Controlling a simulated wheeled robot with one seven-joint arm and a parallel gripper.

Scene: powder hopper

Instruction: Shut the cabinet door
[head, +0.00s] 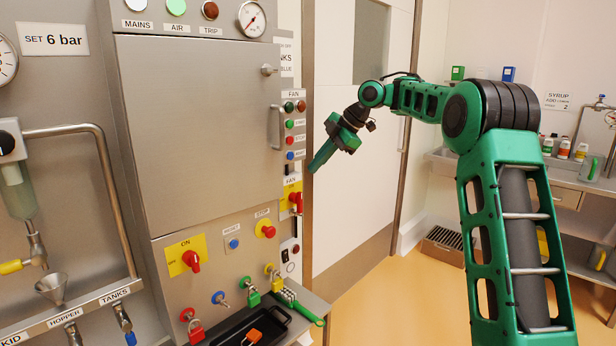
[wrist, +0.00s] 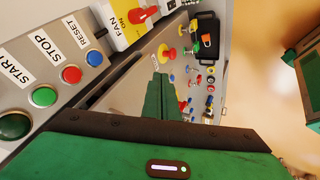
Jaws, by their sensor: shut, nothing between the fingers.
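The cabinet door (head: 195,130) is a large plain steel panel in the head view, lying across the front of the steel cabinet. It looks flush or nearly so; I cannot tell whether a narrow gap remains at its right edge. Its bar handle (head: 275,128) is on the right side, with a small round latch knob (head: 268,70) above. My gripper (head: 315,167) is to the right of the handle, pointing down and left, apart from the door in the picture. Its green fingers (wrist: 160,98) are together and empty in the wrist view.
A column of fan buttons (head: 289,124) and a red-yellow fan switch (head: 295,199) sit right of the door. Below are a red-yellow switch (head: 190,260), padlocks and a black tray (head: 246,325). A tall white door (head: 352,150) stands behind my gripper. Open floor lies right.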

